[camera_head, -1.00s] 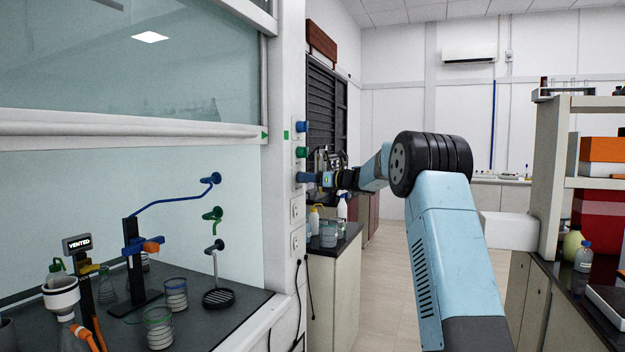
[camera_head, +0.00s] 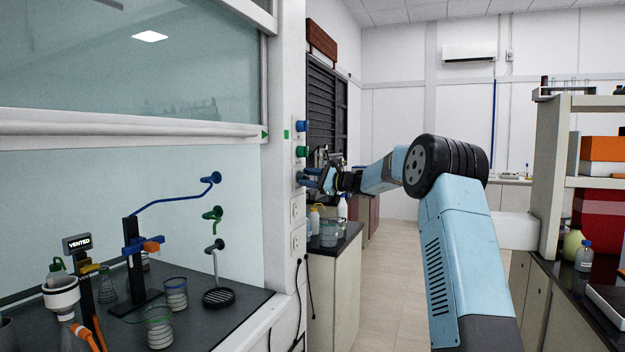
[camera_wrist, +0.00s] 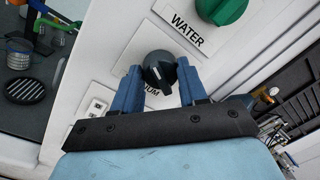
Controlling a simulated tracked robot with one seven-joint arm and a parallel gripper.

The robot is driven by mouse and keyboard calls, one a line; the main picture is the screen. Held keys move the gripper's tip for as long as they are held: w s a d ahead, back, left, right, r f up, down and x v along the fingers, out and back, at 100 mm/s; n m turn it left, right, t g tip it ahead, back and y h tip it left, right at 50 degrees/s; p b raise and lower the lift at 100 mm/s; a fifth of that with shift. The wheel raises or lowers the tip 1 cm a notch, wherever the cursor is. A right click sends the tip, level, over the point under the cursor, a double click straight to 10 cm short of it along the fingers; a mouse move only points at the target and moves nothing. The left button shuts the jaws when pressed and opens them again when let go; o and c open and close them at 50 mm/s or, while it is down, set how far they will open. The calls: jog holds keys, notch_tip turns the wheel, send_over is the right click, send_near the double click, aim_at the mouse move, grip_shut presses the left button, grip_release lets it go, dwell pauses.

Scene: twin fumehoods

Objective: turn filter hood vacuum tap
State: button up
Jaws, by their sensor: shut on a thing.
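The vacuum tap (camera_wrist: 158,70) is a dark grey knob with a pale pointer mark, on a white panel. Its label is partly hidden, with only "UUM" readable. My gripper (camera_wrist: 158,80) has its two blue fingers on either side of the knob and is shut on it. In the head view my gripper (camera_head: 308,178) is at the hood's white side post, at the lowest of three taps, and mostly covers that knob.
The green water tap (camera_wrist: 220,8) sits just above the vacuum tap; it also shows in the head view (camera_head: 302,152). A blue tap (camera_head: 302,126) is above that. Sockets (camera_head: 298,210) are below. Glassware stands inside the hood at left; a shelf unit (camera_head: 548,170) is at right.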

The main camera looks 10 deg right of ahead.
jog(key=shift+a+f+n+y, duration=0.1)
jog(key=shift+a+n+y, duration=0.05)
jog(key=shift+n, duration=1.05)
jog(key=shift+a+f+n+y, duration=0.1)
jog(key=shift+a+n+y, duration=0.05)
jog(key=shift+n, duration=1.05)
jog(key=o, duration=0.8)
jog(key=shift+a, duration=0.1)
jog(key=shift+o, duration=1.3)
jog(key=shift+d, duration=0.2)
jog(key=shift+d, duration=0.1)
jog(key=shift+d, duration=0.2)
jog(key=v, duration=1.3)
